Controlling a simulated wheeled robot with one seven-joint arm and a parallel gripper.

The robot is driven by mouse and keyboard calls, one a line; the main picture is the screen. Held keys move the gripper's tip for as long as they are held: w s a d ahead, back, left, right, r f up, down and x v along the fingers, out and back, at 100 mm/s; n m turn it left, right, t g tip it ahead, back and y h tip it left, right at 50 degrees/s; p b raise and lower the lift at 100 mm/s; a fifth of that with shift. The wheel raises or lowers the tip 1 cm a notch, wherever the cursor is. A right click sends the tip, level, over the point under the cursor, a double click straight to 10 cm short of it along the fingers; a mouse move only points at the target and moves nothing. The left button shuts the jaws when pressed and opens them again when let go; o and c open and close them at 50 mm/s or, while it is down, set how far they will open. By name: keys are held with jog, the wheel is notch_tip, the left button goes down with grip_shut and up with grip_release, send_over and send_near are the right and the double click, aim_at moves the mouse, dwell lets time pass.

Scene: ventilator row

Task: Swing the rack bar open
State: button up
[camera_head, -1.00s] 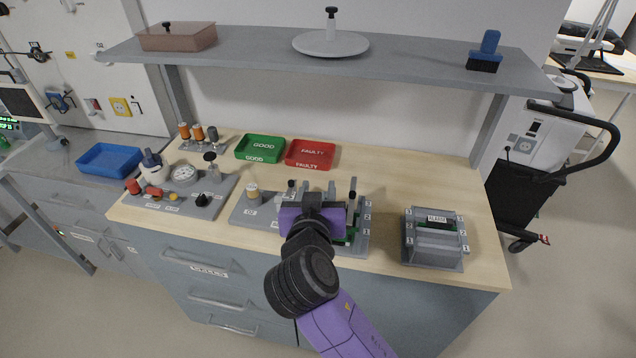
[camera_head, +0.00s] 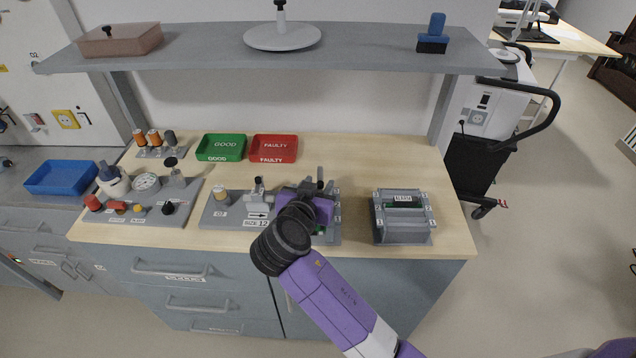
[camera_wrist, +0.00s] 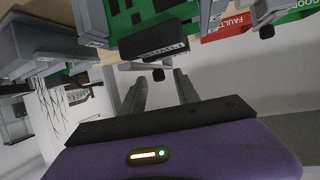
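The rack on the grey base plate (camera_head: 225,222) is mostly hidden behind my gripper (camera_head: 308,200) in the head view; its right edge with numbered labels shows (camera_head: 337,218). In the wrist view my two grey fingers (camera_wrist: 160,92) stand apart with nothing clearly between them. Just past their tips is a thin grey bar with a dark knob (camera_wrist: 157,74), probably the rack bar. Beyond it are green boards (camera_wrist: 125,22) and a black block with white lettering (camera_wrist: 153,42). I cannot tell whether a finger touches the bar.
A second grey box with a labelled board (camera_head: 403,220) stands to the right. Green (camera_head: 222,148) and red (camera_head: 273,149) trays lie behind. A fixture with a gauge (camera_head: 146,182) is at left. A shelf (camera_head: 350,50) hangs above. The worktop's right end is clear.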

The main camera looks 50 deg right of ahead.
jog(key=shift+d, duration=0.1)
grip_shut()
dwell(1.4)
